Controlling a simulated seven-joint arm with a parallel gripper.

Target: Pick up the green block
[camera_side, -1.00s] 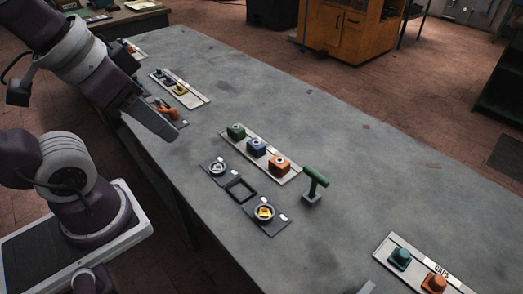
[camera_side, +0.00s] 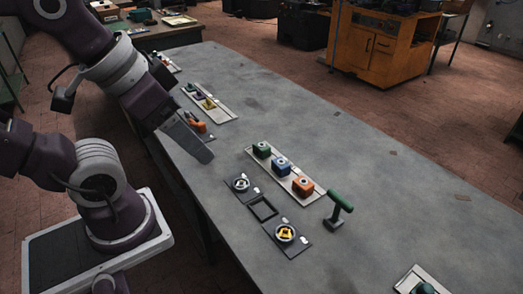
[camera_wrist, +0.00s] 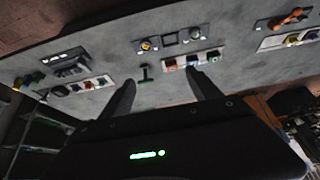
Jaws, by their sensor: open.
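The green block (camera_side: 262,150) sits at the far left end of a light strip tray (camera_side: 312,197) on the grey table, beside a blue block (camera_side: 281,164) and an orange block (camera_side: 302,186). In the wrist view the green block (camera_wrist: 214,56) shows small, beyond the right finger's tip. My gripper (camera_side: 205,155) is held left of the tray in the side view, apart from the block. In the wrist view my gripper (camera_wrist: 160,76) has its two fingers wide apart with nothing between them.
Dark fixtures with round sockets (camera_side: 241,184) (camera_side: 285,233) and a square frame (camera_side: 262,208) lie in front of the tray. A green-handled upright tool (camera_side: 339,207) stands at its right end. Another tray (camera_side: 207,102) with small parts lies farther back. The table's right side is largely clear.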

